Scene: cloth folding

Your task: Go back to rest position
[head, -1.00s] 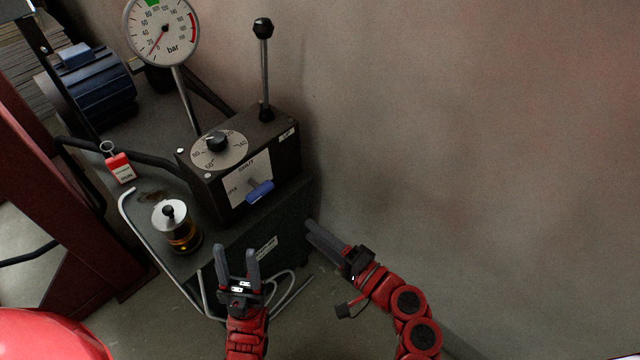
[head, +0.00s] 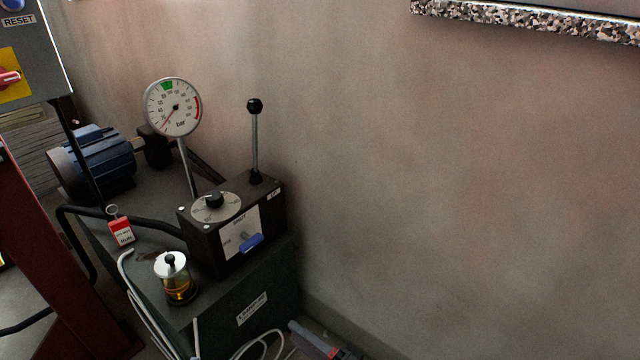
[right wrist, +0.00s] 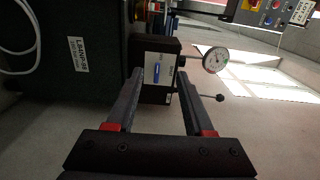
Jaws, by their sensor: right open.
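My right gripper (head: 298,330) shows only in part at the bottom edge of the head view, beside the lower front of the dark green cabinet. In the right wrist view my right gripper (right wrist: 158,72) is open, its two dark fingers spread with nothing held between them. Beyond the fingers the black control box (right wrist: 158,68) and the round gauge (right wrist: 215,60) appear sideways. My left gripper is not in the head view.
The dark green cabinet (head: 262,285) carries a control box (head: 265,215) with an upright lever (head: 255,140), a pressure gauge (head: 173,107), a blue motor (head: 100,163), a glass cup (head: 178,290) and a red tag (head: 121,232). White hose lies near its base. Bare wall fills the right.

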